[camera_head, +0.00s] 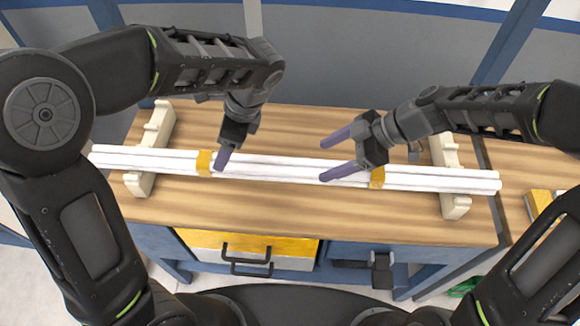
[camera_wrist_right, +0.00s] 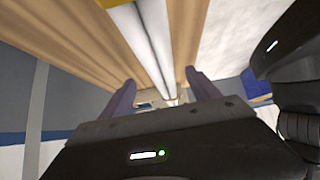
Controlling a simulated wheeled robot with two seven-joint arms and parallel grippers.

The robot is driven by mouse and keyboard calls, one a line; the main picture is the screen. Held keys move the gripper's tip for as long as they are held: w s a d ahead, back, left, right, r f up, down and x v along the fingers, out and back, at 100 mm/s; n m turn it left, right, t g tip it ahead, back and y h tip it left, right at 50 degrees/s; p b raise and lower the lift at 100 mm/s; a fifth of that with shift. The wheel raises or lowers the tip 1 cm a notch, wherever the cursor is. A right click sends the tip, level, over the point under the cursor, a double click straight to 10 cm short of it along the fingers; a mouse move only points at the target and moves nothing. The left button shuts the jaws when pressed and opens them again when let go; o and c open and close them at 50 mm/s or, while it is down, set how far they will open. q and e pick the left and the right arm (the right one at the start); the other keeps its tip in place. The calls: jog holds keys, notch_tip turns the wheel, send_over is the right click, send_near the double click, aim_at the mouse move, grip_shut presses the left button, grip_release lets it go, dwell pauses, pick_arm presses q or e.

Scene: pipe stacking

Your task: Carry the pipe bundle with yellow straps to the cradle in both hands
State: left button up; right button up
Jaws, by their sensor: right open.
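The bundle of white pipes (camera_head: 270,168) lies across two cream notched supports, a left one (camera_head: 157,125) and a right one (camera_head: 455,206), on a wooden tabletop. It has a left yellow strap (camera_head: 204,163) and a right yellow strap (camera_head: 377,179). My left gripper (camera_head: 222,160) is at the bundle just right of the left strap; only one finger shows clearly. My right gripper (camera_head: 322,160) is open near the right strap, one finger beyond the bundle and one at its near side. The right wrist view shows the pipes (camera_wrist_right: 152,40) running between its open fingers (camera_wrist_right: 160,80).
The wooden tabletop (camera_head: 290,222) is clear in front of the bundle. Below its front edge are a yellow drawer front (camera_head: 200,240) and dark handles. Another wooden surface with a yellow object (camera_head: 538,204) stands at the right, across a narrow gap. Blue posts and grey panels rise behind.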

aim_at(313, 165)
pick_arm(q)
jog(key=x, duration=0.7)
jog(key=shift+a+f, duration=0.1)
jog(key=shift+f, duration=0.05)
pick_arm(e)
jog(key=x, duration=0.7)
jog(key=shift+a+f, duration=0.15)
pick_arm(q)
grip_shut()
pick_arm(e)
grip_shut()
